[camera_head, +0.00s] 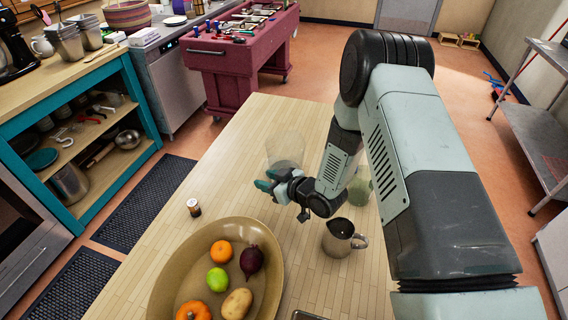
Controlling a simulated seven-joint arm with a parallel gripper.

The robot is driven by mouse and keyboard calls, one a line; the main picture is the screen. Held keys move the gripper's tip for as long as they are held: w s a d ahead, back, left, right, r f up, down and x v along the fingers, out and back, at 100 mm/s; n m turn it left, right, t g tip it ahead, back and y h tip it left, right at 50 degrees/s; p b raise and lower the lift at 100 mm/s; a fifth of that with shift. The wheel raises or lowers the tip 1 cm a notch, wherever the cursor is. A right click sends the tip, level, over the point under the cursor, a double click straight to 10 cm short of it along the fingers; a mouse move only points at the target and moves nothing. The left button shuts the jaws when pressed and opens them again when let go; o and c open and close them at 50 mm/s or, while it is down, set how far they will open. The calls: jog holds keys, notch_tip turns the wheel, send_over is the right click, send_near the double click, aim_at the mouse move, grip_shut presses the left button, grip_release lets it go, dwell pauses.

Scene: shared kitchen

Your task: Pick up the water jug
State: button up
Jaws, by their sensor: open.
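A clear, see-through vessel (286,146), which looks like the water jug, stands on the wooden table just beyond my gripper. My gripper (266,180) has teal fingertips and is open. In the picture its fingers overlap the vessel's lower left part. I cannot tell whether they touch it or whether the vessel has a handle. My arm comes in from the right, and my wrist hides part of the area right of the vessel.
A metal pitcher (338,238) and a greenish translucent vessel (360,187) stand close to my wrist. A small dark bottle (194,208) is at the left. A large bowl (162,290) holds fruit and vegetables. The table's far end (262,108) is clear.

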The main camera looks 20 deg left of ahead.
jog(key=shift+x, duration=1.25)
grip_shut()
jog(key=shift+r, duration=0.1)
